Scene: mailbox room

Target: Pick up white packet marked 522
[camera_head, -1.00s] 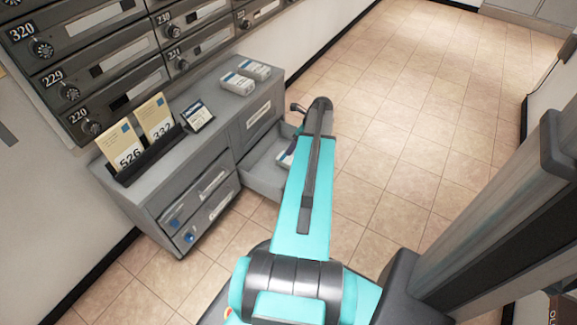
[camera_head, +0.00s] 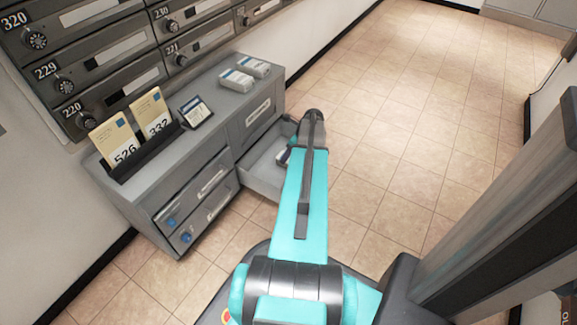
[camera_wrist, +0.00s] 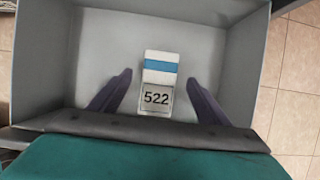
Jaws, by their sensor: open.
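The white packet marked 522 (camera_wrist: 157,68) lies in the open drawer (camera_wrist: 98,50), with a blue band across it and a label reading 522 towards me. In the wrist view my gripper (camera_wrist: 158,80) is open, with one dark finger on each side of the packet and a gap on both sides. I cannot tell how far above the packet the fingers are. The gripper itself is mostly hidden there.
The grey cabinet (camera_head: 215,100) bears two white packets (camera_head: 246,72), a small dark-framed card (camera_head: 195,112) and a black holder (camera_head: 145,155) with envelopes 526 and 332. Mailboxes (camera_head: 100,60) line the wall. Drawer walls surround the fingers. Tiled floor (camera_head: 420,120) lies clear to the right.

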